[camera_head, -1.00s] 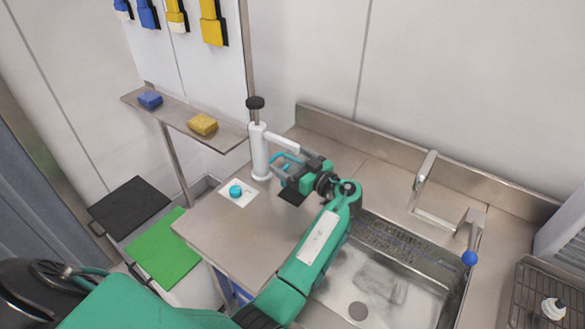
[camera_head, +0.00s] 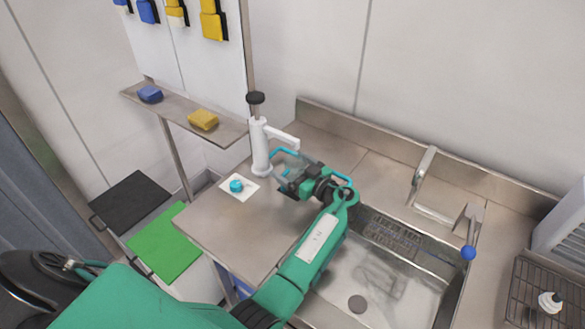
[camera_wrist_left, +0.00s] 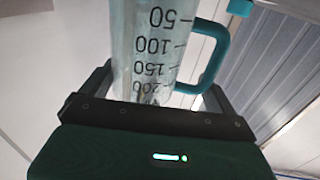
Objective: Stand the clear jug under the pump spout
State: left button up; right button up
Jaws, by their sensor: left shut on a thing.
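The clear jug (camera_wrist_left: 150,45) with dark scale marks and a teal handle (camera_wrist_left: 212,62) fills the left wrist view. My left gripper (camera_head: 288,177) is shut on it, with one finger on each side. In the head view the jug is mostly hidden by my gripper; a teal edge (camera_head: 284,152) shows. The white pump (camera_head: 260,150) with a black knob stands upright on the counter, its spout (camera_head: 284,138) pointing right. The jug is just right of the pump, close below the spout tip; I cannot tell whether it touches the counter. My right gripper is not in view.
A white card with a teal cap (camera_head: 236,186) lies left of the pump. The sink (camera_head: 375,285) with its tap (camera_head: 425,180) is to the right. A shelf (camera_head: 175,112) with two sponges is behind left. The front counter (camera_head: 225,235) is clear.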

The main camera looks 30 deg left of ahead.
pick_arm(q)
jog(key=shift+f+b, duration=0.25)
jog(key=shift+b, duration=0.2)
jog(key=o, duration=0.7)
jog(key=shift+s, duration=0.1)
jog(key=shift+o, duration=0.2)
